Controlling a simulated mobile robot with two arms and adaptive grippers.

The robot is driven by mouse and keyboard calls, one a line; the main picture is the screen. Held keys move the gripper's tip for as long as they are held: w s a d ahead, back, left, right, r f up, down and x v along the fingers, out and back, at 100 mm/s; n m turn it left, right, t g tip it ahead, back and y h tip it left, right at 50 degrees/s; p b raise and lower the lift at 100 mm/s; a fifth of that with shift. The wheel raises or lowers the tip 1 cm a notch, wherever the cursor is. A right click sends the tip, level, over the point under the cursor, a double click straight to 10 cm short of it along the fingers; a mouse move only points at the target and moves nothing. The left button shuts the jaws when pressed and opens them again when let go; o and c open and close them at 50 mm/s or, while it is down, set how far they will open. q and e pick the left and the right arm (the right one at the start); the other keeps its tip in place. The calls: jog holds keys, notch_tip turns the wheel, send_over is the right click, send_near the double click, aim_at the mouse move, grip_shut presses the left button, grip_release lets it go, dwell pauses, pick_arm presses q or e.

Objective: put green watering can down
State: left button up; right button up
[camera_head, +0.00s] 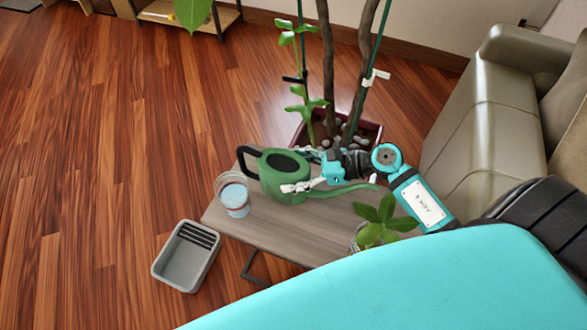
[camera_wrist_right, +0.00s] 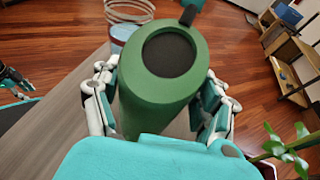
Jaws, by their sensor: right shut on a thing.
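The green watering can (camera_head: 283,178) has a dark handle on its left and a long spout reaching right. It is upright over the wooden side table (camera_head: 235,224); I cannot tell whether its base touches the top. My right gripper (camera_head: 305,172) is closed around its body. In the right wrist view the can (camera_wrist_right: 162,88) sits between the two fingers of my right gripper (camera_wrist_right: 160,95), with its dark round opening facing up. My left gripper is not in the head view; a dark part at the left edge of the wrist view is unclear.
A glass-like container with a wire coil (camera_head: 234,196) stands left of the can. A small potted plant (camera_head: 378,226) stands at the table's right. A grey bin (camera_head: 186,256) is on the floor. A tall planter (camera_head: 370,133) is behind, a sofa (camera_head: 490,115) right.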

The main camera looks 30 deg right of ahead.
jog(key=shift+r, duration=0.1)
jog(key=o, duration=1.3)
jog(key=shift+f, duration=0.2)
jog(key=shift+r, duration=0.3)
jog(key=v, duration=1.2)
jog(key=shift+d+f, duration=0.1)
